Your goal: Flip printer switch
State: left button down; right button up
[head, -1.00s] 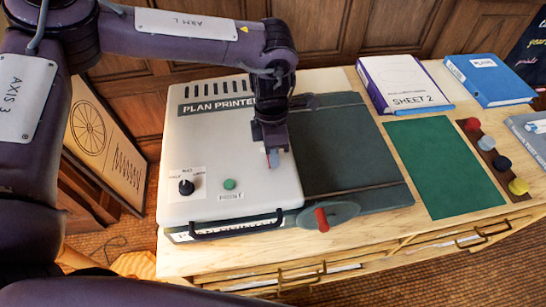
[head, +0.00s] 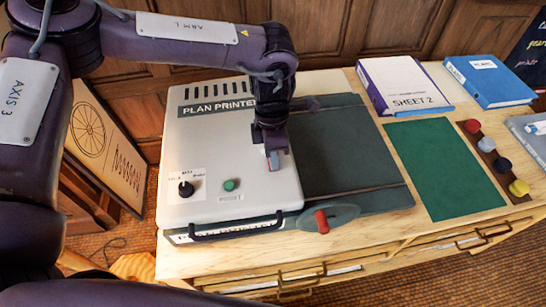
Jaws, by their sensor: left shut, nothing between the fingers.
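The plan printer (head: 240,190) is a white box with a dark flat bed on its right, standing on the wooden desk. A black rotary knob (head: 186,189) on a small white label sits at the left of its top. A green button (head: 229,185) is just right of the knob. My left gripper (head: 274,160) points down over the right part of the white top, up and to the right of the button, apart from both controls. Its fingers are shut and empty. My right gripper is not in view.
A red-handled crank wheel (head: 322,220) and a black bar handle (head: 236,227) are on the printer's front. A green mat (head: 444,168), a Sheet 2 box (head: 403,85), a blue binder (head: 489,80) and several coloured round pieces lie to the right.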

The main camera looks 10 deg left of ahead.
pick_arm(q)
jog(key=s+p+v, duration=0.1)
jog(key=p+v, duration=0.3)
jog(key=v, duration=0.2)
jog(key=shift+d+r, duration=0.25)
jog(key=shift+s, duration=0.1)
dwell(0.5)
